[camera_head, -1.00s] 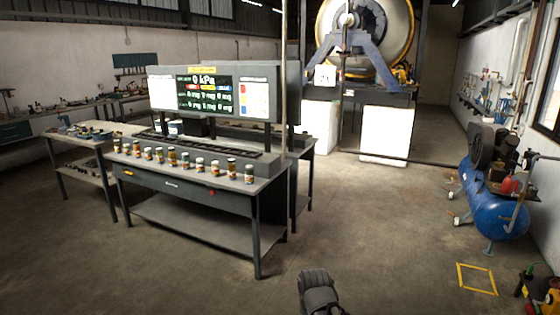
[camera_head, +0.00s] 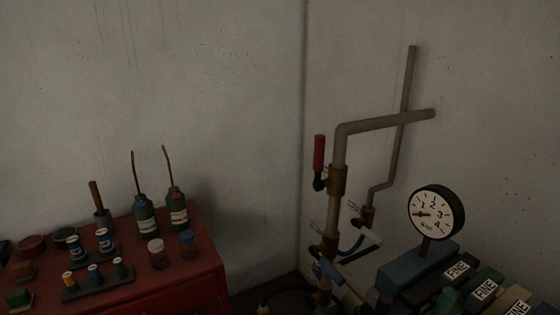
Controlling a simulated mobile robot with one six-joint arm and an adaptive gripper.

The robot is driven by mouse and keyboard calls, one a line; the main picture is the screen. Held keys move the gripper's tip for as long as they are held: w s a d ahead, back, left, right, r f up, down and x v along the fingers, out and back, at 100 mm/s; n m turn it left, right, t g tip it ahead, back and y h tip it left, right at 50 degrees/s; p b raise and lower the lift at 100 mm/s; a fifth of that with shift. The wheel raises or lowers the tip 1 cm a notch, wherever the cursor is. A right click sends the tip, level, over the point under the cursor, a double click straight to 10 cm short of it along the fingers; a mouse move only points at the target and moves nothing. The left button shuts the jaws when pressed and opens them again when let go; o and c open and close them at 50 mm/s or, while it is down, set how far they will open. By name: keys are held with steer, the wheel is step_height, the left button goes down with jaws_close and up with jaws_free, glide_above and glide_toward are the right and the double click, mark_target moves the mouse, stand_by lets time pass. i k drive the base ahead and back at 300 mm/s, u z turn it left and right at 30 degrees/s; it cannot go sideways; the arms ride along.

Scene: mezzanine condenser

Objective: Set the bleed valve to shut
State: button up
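Pipework with several valves stands at the wall corner in the head view. A valve with a red handle (camera_head: 319,153) sits on the brass body (camera_head: 338,180) of the thick pipe (camera_head: 340,148); its handle points straight up, beside the pipe. Lower down are a blue lever (camera_head: 331,270) and another blue lever (camera_head: 352,246), both tilted. A pale handle (camera_head: 364,233) sits by the thinner pipe. I cannot read a label that tells which is the bleed valve. My gripper is not in view.
A round gauge (camera_head: 436,214) with its needle near 1 stands at right, above dark blocks labelled FINE (camera_head: 457,270). A red cabinet (camera_head: 175,275) at left carries oil bottles (camera_head: 177,209), spools (camera_head: 104,240) and jars (camera_head: 158,253). The wall above is bare.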

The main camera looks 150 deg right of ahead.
mark_target(320, 139)
steer(key=z, duration=2.75)
steer(key=i, duration=0.1)
steer(key=z, duration=2.95)
